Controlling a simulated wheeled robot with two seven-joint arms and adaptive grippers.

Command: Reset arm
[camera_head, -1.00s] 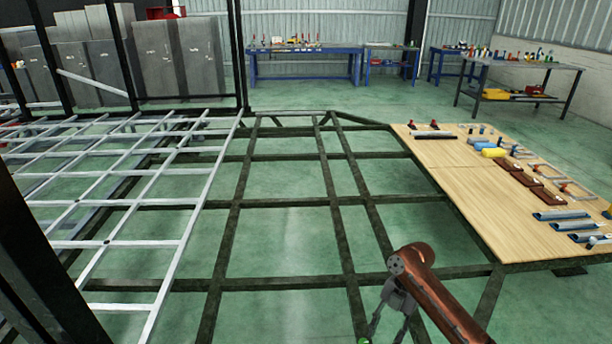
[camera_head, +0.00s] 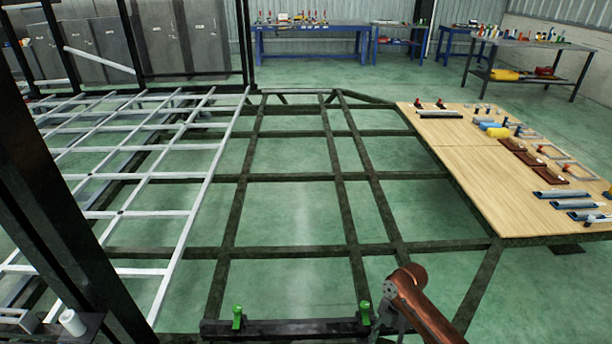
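My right arm (camera_head: 421,306), copper-brown, comes in at the bottom right of centre. The grey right gripper (camera_head: 387,324) hangs below its end, partly cut off by the bottom edge. Its fingertips are not clear. It appears beside the right end of a black bar (camera_head: 290,328) with two green clamp-like parts, the left one (camera_head: 238,317) and the right one (camera_head: 365,312). I cannot tell whether it touches the bar. My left gripper is not in view.
The dark chassis frame (camera_head: 240,205) fills the middle, with open gaps over green floor. A silver lattice (camera_head: 188,220) lies left, beside a dark post (camera_head: 62,190). A wooden board (camera_head: 470,185) with tools is at right. Workbenches (camera_head: 312,30) stand behind.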

